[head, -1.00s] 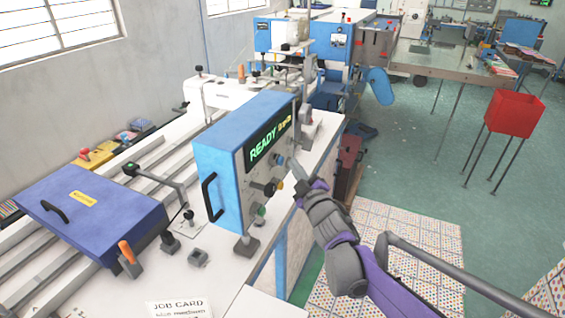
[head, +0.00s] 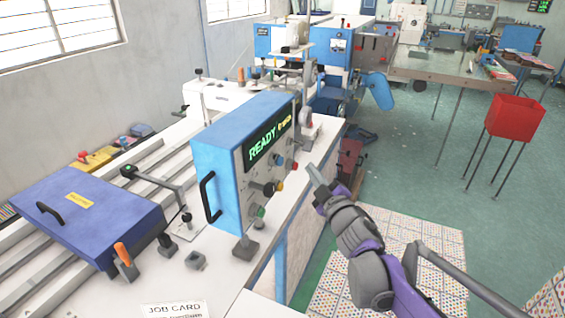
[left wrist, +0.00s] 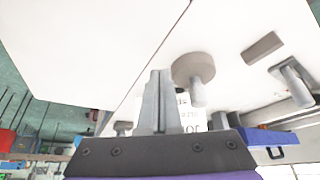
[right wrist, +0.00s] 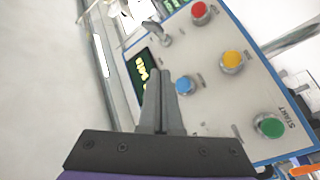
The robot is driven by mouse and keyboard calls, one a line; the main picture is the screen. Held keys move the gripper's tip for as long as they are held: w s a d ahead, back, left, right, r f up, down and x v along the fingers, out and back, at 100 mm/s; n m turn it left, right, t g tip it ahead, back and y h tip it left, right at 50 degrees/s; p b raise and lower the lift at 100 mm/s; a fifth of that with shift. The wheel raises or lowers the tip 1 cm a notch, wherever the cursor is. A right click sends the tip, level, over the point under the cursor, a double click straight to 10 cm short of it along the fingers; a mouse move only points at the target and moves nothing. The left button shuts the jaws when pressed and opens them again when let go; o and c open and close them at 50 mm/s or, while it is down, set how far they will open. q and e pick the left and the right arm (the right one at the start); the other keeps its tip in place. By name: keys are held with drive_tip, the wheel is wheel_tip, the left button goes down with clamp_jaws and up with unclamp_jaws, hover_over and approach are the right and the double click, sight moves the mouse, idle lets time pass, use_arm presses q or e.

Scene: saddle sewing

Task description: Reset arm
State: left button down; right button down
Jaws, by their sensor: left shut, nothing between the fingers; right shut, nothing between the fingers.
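My right gripper (head: 315,174) is shut and empty, to the right of the blue control box (head: 206,150) and apart from it. The box's display (head: 268,138) reads READY in green with smaller yellow text. Its face has several buttons; the right wrist view shows a red button (right wrist: 199,10), a yellow button (right wrist: 231,60), a blue button (right wrist: 184,86) and a green START button (right wrist: 269,126). The right fingers (right wrist: 160,75) show in front of the panel there. My left gripper (left wrist: 158,75) shows only in its own wrist view, shut and empty, above a white surface.
A blue-purple cover (head: 90,215) with a black handle lies on the white machine table at left. A job card (head: 174,309) lies at the front edge. A red bin (head: 515,117) stands on thin legs at right.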

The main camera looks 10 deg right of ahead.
drive_tip(key=s+d+f+m+g+h, duration=0.25)
drive_tip(key=s+f+m, duration=0.25)
drive_tip(key=s, duration=0.3)
drive_tip(key=s+d+f+m+g+h, duration=0.25)
drive_tip(key=s+f+m+g, duration=0.2)
drive_tip(key=s, duration=0.25)
drive_tip(key=s+a+f+m+g+y, duration=0.1)
drive_tip(key=s+a+f+g, duration=0.1)
drive_tip(key=s+f, duration=0.4)
drive_tip(key=s+a+f+m+g, duration=0.1)
drive_tip(key=s+a+f+g, duration=0.2)
drive_tip(key=s+f, duration=0.4)
drive_tip(key=s+g, duration=0.1)
drive_tip(key=s, duration=0.4)
drive_tip(key=shift+s+a+y, duration=0.25)
drive_tip(key=shift+a+y, duration=0.05)
drive_tip(key=shift+y, duration=0.1)
drive_tip(key=shift+f, duration=0.1)
